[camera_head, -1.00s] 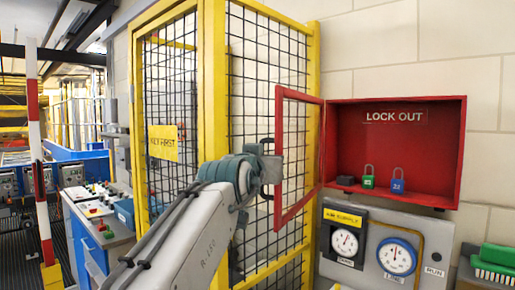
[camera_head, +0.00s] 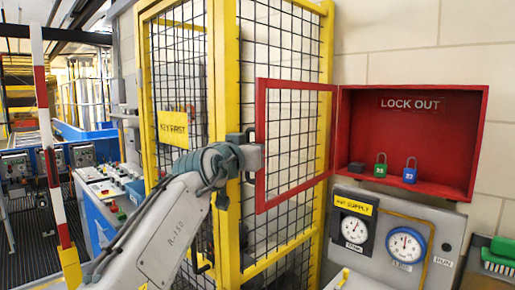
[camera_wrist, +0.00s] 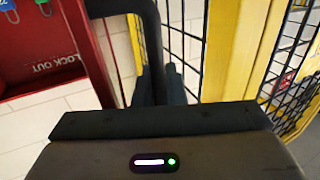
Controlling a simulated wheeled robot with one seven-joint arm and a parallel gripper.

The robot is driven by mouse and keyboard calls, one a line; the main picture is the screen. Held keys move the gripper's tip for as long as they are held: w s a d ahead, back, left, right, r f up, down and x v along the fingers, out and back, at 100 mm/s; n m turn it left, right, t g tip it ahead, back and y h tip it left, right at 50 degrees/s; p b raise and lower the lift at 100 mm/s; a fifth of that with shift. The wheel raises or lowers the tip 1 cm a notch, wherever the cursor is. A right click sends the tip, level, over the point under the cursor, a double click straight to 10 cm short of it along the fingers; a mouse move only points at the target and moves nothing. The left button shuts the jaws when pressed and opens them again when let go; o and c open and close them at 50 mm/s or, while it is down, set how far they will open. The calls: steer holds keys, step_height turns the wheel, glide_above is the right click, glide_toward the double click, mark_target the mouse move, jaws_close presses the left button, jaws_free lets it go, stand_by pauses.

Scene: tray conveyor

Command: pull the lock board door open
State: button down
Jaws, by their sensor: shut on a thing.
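The lock board is a red box (camera_head: 478,120) on the wall, marked LOCK OUT. Its red-framed door (camera_head: 296,85) is hinged on the left side and stands wide open, swung out to the left. My gripper (camera_head: 248,147) is at the door's free edge, shut on the dark door handle. In the wrist view the dark handle bar (camera_wrist: 152,40) runs down between my gripper's fingers (camera_wrist: 160,88). The fingertips are partly hidden by the gripper body.
A yellow-framed mesh fence (camera_head: 226,120) with a KEY FIRST sign (camera_head: 173,129) stands behind and left of the door. Below the box is a gauge panel (camera_head: 440,240). A green brush-like object (camera_head: 497,257) is at the lower right. A control desk (camera_head: 92,205) stands at left.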

steer(key=c, duration=1.8)
jaws_free()
steer(key=shift+o, duration=0.2)
steer(key=b+v, duration=0.3)
steer(key=v, duration=1)
steer(key=shift+s+a+b, duration=0.2)
steer(key=shift+s+b, duration=0.2)
